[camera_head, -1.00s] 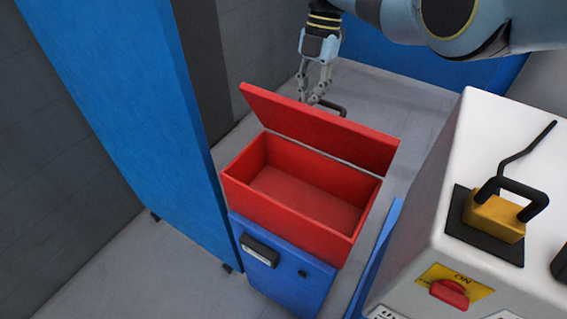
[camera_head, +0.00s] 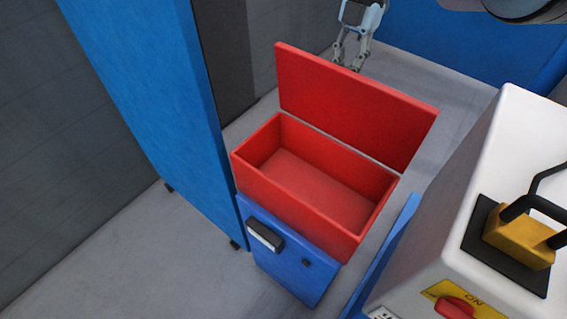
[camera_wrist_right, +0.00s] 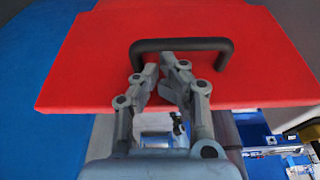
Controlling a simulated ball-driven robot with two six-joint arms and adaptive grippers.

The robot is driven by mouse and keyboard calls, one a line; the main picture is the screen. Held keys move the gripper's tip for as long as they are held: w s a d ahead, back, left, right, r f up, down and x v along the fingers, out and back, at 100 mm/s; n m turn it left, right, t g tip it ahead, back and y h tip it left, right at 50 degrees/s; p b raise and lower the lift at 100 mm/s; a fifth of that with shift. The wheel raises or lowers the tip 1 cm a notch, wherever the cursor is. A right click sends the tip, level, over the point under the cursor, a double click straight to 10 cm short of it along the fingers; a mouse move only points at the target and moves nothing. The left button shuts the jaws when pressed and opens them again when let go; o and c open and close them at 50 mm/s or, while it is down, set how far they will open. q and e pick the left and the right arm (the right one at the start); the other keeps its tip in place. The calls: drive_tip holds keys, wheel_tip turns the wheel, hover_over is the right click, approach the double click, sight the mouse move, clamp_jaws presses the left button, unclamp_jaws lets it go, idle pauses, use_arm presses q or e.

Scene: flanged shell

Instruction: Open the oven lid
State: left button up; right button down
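The red oven lid (camera_head: 350,105) stands raised at the far edge of the red open box (camera_head: 300,222), its inner face turned to my head camera. The wrist view shows its outer face (camera_wrist_right: 85,65) with a black handle (camera_wrist_right: 205,44). My right gripper (camera_head: 347,65) is behind the lid in the head view. In the wrist view my right gripper (camera_wrist_right: 160,66) has its fingertips close together at the handle bar, which runs across them. I cannot tell whether they touch or hold it. The lid hides the handle in the head view. My left gripper is not in view.
A tall blue panel (camera_head: 150,75) stands close at the left of the box. A white machine (camera_head: 490,180) with a yellow and black handle part (camera_head: 520,240) and a red switch (camera_head: 455,307) stands at the right. Grey floor (camera_head: 130,255) is open at the front left.

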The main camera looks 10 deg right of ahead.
drive_tip(key=shift+w+r, duration=0.1)
drive_tip(key=shift+w, duration=0.05)
drive_tip(key=v, duration=1.1)
drive_tip(key=shift+r, duration=0.4)
